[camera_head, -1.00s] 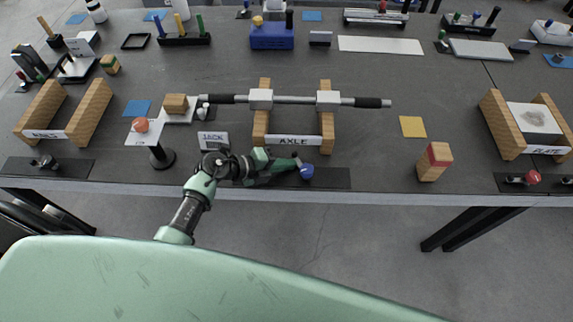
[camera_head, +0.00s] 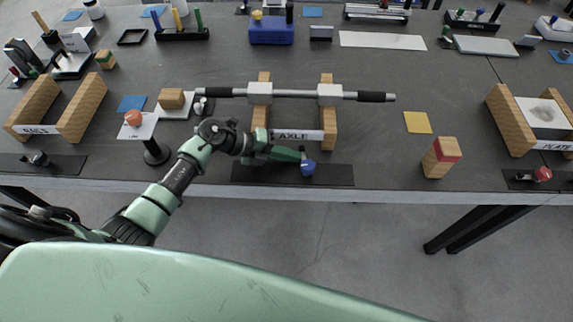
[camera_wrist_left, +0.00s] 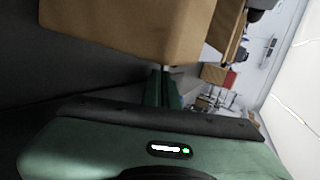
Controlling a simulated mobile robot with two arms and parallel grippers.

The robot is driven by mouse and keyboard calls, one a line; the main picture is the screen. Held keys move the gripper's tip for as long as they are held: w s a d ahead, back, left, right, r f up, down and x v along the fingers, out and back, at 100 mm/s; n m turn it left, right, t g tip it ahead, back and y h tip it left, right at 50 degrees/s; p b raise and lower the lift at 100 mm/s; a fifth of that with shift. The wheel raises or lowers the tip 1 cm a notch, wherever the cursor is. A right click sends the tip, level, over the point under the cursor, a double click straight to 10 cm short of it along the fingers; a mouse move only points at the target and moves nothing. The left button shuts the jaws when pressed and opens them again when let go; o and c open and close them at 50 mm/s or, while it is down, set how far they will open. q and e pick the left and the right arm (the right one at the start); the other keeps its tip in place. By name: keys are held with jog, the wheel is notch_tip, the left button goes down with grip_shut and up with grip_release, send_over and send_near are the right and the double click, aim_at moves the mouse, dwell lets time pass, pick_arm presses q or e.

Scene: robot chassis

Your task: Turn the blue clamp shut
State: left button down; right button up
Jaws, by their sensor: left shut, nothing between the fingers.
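The blue clamp knob (camera_head: 308,167) sits at the front of the table on a dark strip (camera_head: 336,175), just in front of the wooden axle stand (camera_head: 329,143). My left gripper (camera_head: 300,158) reaches in from the left beside the knob. It is shut and empty, with its tips at or very near the clamp; I cannot tell whether they touch. The gripper hides most of the clamp's left side. In the left wrist view the shut green fingers (camera_wrist_left: 163,88) point past a large wooden block (camera_wrist_left: 130,25); the blue knob is not visible there. My right gripper is not in view.
A metal axle with black grips (camera_head: 376,97) lies across the stand above the gripper. A wooden block with a red top (camera_head: 442,157) stands to the right. The table's front edge is close.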

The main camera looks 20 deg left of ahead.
pick_arm(q)
jog(key=shift+w+d+f+m+g+h+b, duration=0.2)
jog(key=shift+w+m+g+h+b, duration=0.15)
jog(key=shift+m+g+b, duration=0.45)
jog(key=shift+w+r+b, duration=0.1)
jog(key=shift+r+b, duration=0.05)
jog(key=shift+b, duration=0.2)
jog(key=shift+r, duration=0.1)
